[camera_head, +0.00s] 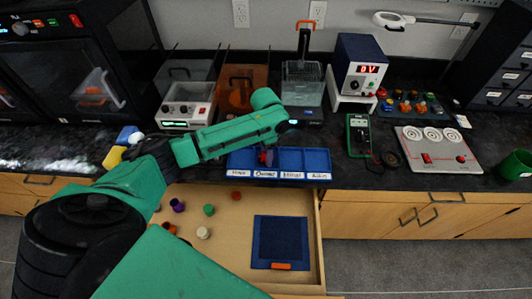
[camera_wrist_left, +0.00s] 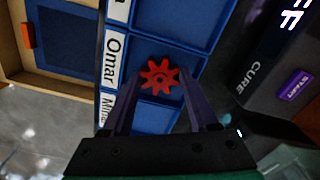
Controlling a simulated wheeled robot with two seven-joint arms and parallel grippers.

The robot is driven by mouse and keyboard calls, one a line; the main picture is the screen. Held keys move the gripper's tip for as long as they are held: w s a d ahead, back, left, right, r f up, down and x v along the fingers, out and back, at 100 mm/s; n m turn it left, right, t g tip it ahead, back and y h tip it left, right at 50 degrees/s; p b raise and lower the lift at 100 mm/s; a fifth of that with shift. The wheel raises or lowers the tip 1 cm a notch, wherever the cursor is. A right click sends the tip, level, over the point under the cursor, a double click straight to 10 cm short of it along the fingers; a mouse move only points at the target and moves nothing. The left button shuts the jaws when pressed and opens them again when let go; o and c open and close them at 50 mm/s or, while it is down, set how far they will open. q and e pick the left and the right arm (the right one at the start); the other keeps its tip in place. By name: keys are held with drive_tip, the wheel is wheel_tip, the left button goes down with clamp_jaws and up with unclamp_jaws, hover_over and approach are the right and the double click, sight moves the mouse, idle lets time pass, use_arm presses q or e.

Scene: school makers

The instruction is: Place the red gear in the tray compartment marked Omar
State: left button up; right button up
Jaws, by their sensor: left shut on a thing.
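The red gear (camera_wrist_left: 161,76) is between the fingers of my left gripper (camera_wrist_left: 159,80), which is shut on it. In the head view the gear (camera_head: 266,157) shows small below my green left arm. The blue tray (camera_head: 317,161) is a row of compartments with white name labels along its front. In the wrist view the Omar label (camera_wrist_left: 115,58) is beside the gear, and the gear appears over that compartment. I cannot tell whether it touches the tray floor. The Mina label (camera_wrist_left: 106,106) is beside the neighbouring compartment. My right gripper is out of view.
An open drawer (camera_head: 235,248) below the tray holds several small coloured parts and a dark blue box (camera_head: 281,242). A clear water tank (camera_head: 302,85) and a power supply (camera_head: 359,66) stand behind the tray. A green multimeter (camera_head: 359,135) lies to its right.

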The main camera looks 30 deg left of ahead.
use_arm(q)
drive_tip(key=o, duration=1)
drive_tip(key=shift+o, duration=0.2)
wheel_tip(320, 180, up, 12)
drive_tip(key=shift+b, duration=0.3)
